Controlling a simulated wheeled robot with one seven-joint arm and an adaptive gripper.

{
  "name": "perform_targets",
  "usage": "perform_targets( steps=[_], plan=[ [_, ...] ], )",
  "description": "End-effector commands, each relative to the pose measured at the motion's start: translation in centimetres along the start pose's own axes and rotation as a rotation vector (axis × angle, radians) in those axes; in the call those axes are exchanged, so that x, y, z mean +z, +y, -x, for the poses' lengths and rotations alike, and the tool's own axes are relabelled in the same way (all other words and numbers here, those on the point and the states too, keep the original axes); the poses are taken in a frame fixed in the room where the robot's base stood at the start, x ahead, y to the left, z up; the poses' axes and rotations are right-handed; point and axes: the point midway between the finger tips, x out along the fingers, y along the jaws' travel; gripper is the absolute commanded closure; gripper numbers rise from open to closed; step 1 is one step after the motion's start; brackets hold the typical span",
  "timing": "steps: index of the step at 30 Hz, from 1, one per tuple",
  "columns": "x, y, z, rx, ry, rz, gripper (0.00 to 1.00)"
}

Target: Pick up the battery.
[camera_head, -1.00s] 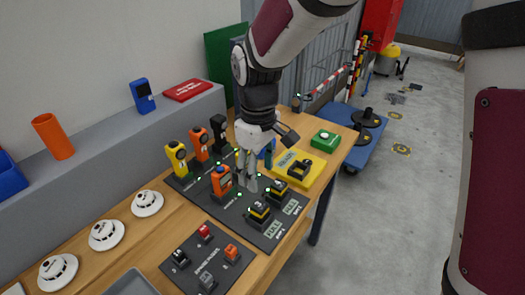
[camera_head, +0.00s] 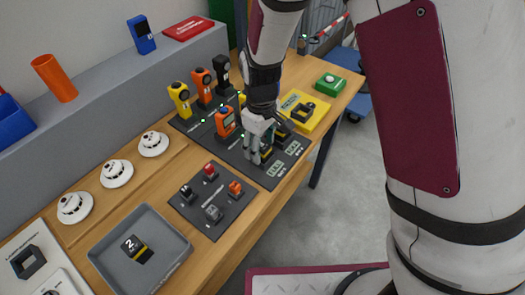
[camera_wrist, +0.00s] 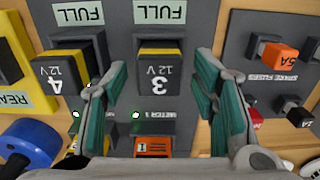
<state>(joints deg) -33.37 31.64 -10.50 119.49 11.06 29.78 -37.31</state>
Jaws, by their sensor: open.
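A black and yellow 12V battery marked 3 (camera_wrist: 160,78) stands in a dark board slot beside a "FULL" label. My gripper (camera_wrist: 162,68) is open, its teal-padded fingers on either side of this battery with gaps visible. In the head view my gripper (camera_head: 258,158) is low over the board and partly hides the battery. A like battery marked 4 (camera_wrist: 64,84) sits in the neighbouring slot, just outside the left finger. Another battery marked 2 (camera_head: 135,248) lies in a grey tray (camera_head: 180,262) at the front left.
An orange meter (camera_head: 225,122) stands close behind my gripper; yellow, orange and black devices stand farther back. A spare fuses board (camera_head: 228,212) lies nearby. A yellow pad (camera_head: 318,118) and a green box (camera_head: 330,83) lie at the right. White round detectors (camera_head: 116,173) line the left.

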Motion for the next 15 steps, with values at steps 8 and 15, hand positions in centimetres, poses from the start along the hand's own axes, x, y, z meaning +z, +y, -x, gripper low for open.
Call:
perform_targets(
  steps=[8,15],
  plan=[
    [-0.01,0.03,-1.26,0.0,0.001,0.0,0.47],
    [-0.01,0.03,-1.24,0.0,0.001,0.0,0.78]
  ],
)
